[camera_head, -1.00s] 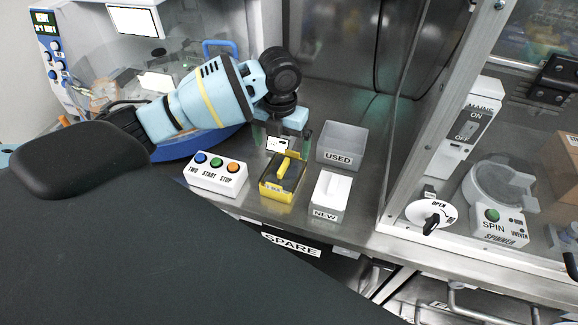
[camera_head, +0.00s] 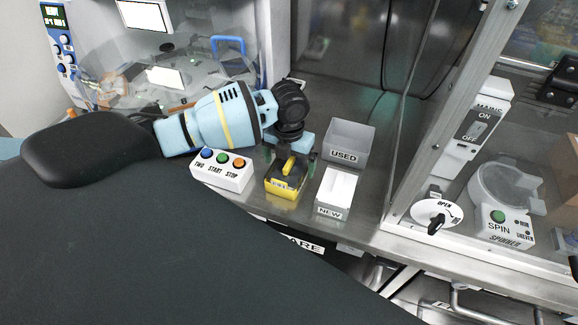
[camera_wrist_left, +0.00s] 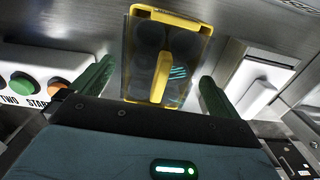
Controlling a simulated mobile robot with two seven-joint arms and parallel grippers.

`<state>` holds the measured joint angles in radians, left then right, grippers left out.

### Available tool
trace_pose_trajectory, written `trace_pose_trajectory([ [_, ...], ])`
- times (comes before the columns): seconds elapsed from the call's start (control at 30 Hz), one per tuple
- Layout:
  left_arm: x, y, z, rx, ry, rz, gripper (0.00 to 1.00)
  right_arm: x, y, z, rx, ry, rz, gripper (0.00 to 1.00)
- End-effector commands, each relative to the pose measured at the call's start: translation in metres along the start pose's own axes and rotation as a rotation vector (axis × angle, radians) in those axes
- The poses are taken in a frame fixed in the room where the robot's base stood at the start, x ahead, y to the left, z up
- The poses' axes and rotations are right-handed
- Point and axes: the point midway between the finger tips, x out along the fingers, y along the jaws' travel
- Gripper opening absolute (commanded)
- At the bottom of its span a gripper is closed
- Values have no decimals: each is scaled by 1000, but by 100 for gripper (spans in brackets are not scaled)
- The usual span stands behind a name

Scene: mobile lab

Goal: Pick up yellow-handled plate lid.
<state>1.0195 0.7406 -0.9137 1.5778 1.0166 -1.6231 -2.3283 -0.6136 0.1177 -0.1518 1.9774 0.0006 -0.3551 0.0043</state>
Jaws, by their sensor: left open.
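The plate lid with the yellow handle (camera_head: 289,171) lies on a yellow-edged plate holder (camera_head: 284,191) on the steel bench. In the left wrist view the yellow handle (camera_wrist_left: 162,72) runs along the middle of the dark, see-through lid, with round wells showing beneath. My left gripper (camera_head: 290,156) is over the far end of the lid, pointing down. Its green fingers stand apart in the left wrist view (camera_wrist_left: 156,88), one on each side of the lid, with nothing held between them. My right gripper is not in view.
A white box with TWO, START and STOP buttons (camera_head: 222,171) stands close on the left. The grey USED bin (camera_head: 348,146) and white NEW box (camera_head: 335,194) stand close on the right. A clear-walled enclosure with a spinner (camera_head: 505,192) is further right.

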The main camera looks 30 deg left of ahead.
Motion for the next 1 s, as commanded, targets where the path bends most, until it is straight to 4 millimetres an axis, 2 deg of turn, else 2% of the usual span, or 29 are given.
trace_pose_trajectory([
  [0.1, 0, 0, 0, 0, 0, 0, 100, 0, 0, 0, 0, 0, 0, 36],
  [0.37, 0, 0, 0, 0, 0, 0, 66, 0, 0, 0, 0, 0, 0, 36],
  [0.77, -7, 0, 0, 0, 0, 0, 65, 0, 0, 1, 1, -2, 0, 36],
  [1.0, -36, 0, 1, 1, -2, -1, 65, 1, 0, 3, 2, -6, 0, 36],
])
